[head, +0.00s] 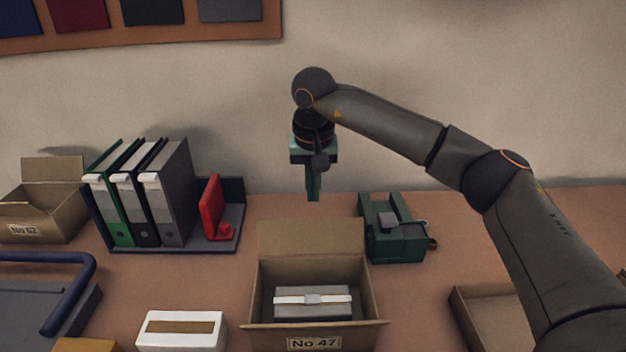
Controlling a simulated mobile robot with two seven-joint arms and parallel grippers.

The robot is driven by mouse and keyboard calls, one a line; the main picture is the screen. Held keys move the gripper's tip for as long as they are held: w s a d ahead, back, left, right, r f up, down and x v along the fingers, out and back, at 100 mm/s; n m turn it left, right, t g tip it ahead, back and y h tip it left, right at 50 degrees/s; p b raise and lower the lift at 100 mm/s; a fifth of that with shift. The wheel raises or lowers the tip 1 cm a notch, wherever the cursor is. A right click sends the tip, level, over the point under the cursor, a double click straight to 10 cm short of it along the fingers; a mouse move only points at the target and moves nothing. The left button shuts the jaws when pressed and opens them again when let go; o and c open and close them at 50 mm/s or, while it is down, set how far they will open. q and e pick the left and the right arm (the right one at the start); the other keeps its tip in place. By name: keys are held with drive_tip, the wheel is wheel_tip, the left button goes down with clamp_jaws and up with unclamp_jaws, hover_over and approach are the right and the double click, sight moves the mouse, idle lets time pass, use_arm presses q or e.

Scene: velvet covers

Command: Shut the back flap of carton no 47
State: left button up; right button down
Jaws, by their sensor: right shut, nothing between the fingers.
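Carton no 47 (260,308) stands on the table at the bottom middle, with its number label on the near side. Its back flap (311,240) stands up, leaning a little back. Its front flap and side flaps hang outward, seen only in part. Inside lies a grey bundle (313,308) with a white band. My right gripper (313,198) is shut and empty, pointing down. In the picture it is just above the top edge of the back flap and apart from it. My left gripper is not in view.
A green device (398,247) stands right of the back flap. Binders (170,205) and a red bookend (212,208) stand at the left, beside another carton (40,215). A white box (180,333) is left of carton no 47. A shallow box (480,310) is at the right.

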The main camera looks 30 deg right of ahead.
sight(311, 237)
drive_tip(key=s+f, duration=0.1)
drive_tip(key=s+a+f, duration=0.1)
drive_tip(key=shift+s+a+f, duration=0.1)
drive_tip(key=shift+s+f, duration=0.1)
drive_tip(key=shift+f, duration=0.15)
idle(0.6)
